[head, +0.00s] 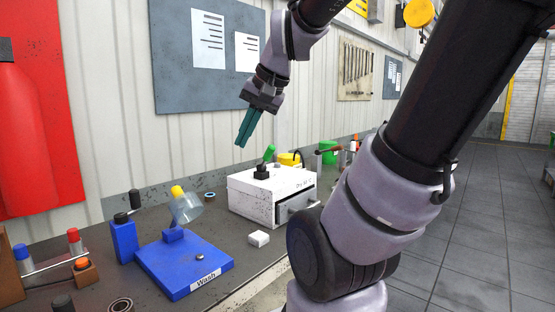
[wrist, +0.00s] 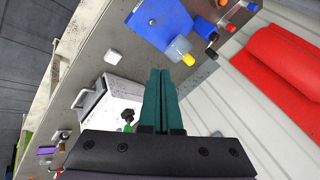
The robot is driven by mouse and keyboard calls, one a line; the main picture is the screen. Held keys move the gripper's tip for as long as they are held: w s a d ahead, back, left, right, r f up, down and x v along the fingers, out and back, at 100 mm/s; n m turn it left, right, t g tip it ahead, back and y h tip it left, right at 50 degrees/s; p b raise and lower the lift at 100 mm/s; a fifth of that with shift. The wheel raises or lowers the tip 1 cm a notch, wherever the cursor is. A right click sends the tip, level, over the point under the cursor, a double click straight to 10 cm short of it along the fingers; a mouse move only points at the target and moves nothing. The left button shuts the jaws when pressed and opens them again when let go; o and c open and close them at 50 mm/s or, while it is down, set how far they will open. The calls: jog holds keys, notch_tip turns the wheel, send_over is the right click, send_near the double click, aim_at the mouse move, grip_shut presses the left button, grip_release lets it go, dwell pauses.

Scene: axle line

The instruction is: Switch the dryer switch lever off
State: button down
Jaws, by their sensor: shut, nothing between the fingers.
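The dryer (head: 250,205) is a white box with dark speckles on the bench, with a drawer-like front and handle. Its switch lever (head: 268,154) has a green tip on a black base and stands up from the top, leaning slightly right. My gripper (head: 240,146) has green fingers, shut and empty, in the air above and left of the lever, apart from it. In the wrist view the closed fingers (wrist: 160,75) extend past the dryer (wrist: 110,98), and the lever (wrist: 128,115) shows left of them, its lower part close to the gripper body.
A blue wash station (head: 185,265) with a tilted clear cup stands left of the dryer. A small white block (head: 259,238) lies before the dryer. A yellow object (head: 289,159) and a green one (head: 328,152) stand behind it. A grey board (head: 208,50) hangs on the wall.

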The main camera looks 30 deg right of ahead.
jog(key=w+d+f+m+y, duration=0.3)
jog(key=w+d+m, duration=0.3)
jog(key=w, duration=0.2)
jog(key=w+d+f+m+y, duration=0.2)
jog(key=w+d+m, duration=0.3)
jog(key=w, duration=0.3)
jog(key=w+d+f+m+t, duration=0.2)
jog(key=d+f+m, duration=0.1)
jog(key=d, duration=0.5)
jog(key=w+d+f+m+t, duration=0.1)
jog(key=d+f+m+t, duration=0.2)
jog(key=d, duration=0.5)
jog(key=w+d+f+m+t, duration=0.2)
jog(key=d+m, duration=0.3)
jog(key=d, duration=0.3)
jog(key=shift+w+f+t, duration=0.3)
jog(key=shift+w+f, duration=0.05)
jog(key=shift+f, duration=0.5)
jog(key=shift+w, duration=0.1)
send_near(266, 159)
jog(key=w+f, duration=0.1)
jog(key=w+d+f, duration=0.1)
jog(key=f, duration=0.1)
jog(key=shift+d, duration=0.1)
jog(key=shift+w+a+r, duration=0.95)
jog(key=shift+w+r, duration=0.15)
jog(key=shift+w, duration=0.15)
